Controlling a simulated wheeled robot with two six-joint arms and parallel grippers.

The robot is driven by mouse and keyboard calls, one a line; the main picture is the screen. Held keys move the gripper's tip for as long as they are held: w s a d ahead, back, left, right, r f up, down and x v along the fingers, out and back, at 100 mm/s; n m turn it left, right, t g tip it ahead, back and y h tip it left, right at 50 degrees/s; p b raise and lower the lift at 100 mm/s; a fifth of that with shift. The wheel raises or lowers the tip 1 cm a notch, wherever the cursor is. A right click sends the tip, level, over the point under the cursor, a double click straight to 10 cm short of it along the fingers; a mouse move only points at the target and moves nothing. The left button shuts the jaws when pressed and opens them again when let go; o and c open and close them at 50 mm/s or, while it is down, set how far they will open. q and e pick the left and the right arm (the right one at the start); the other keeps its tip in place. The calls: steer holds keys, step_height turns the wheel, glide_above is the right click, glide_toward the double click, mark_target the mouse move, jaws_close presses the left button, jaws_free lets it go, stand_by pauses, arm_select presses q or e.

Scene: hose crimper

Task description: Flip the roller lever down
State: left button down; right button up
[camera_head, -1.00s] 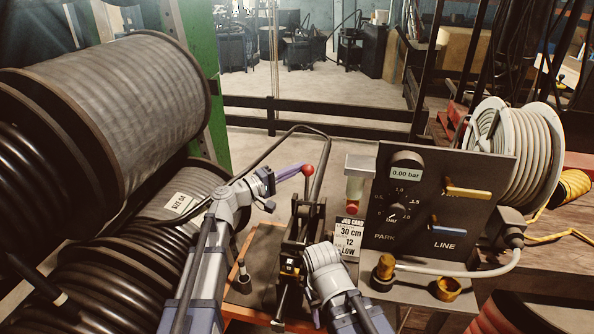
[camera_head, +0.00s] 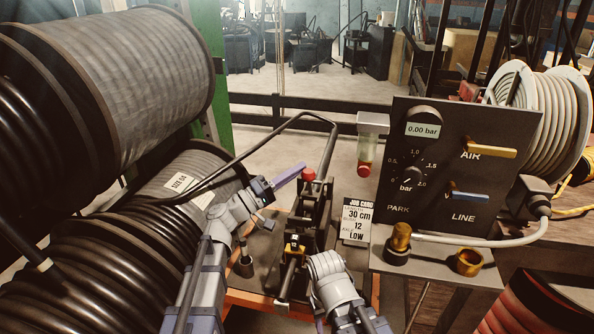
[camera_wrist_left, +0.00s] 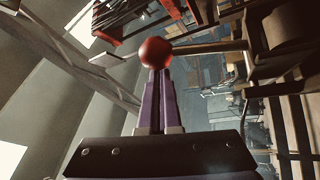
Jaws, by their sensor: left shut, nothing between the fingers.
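The roller lever ends in a red ball knob (camera_head: 308,174), just above the dark machine frame (camera_head: 312,210) in the head view. My left gripper (camera_head: 300,168) comes in from the left with its purple fingers shut and empty. The tips are at the knob, on its left side. In the left wrist view the knob (camera_wrist_left: 155,52) sits just beyond the tips of the shut fingers (camera_wrist_left: 160,75), and its rod runs to the right. Whether they touch I cannot tell. My right arm shows at the bottom, but its fingers are hidden.
Large hose reels (camera_head: 110,80) crowd the left. A job card (camera_head: 357,222) stands right of the machine. A control panel (camera_head: 450,165) with yellow and blue handles stands at right, with brass fittings (camera_head: 468,262) in front and a grey hose reel (camera_head: 550,110) behind.

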arm_select(q)
steer(key=shift+s+a+f, duration=0.1)
steer(key=shift+s+f, duration=0.05)
steer(key=shift+s, duration=0.1)
stand_by(0.4)
steer(key=b+v, duration=0.2)
steer(key=v, duration=0.5)
steer(key=shift+s+a+f+b, duration=0.15)
steer(key=shift+s+a+b, duration=0.1)
steer(key=shift+b, duration=0.15)
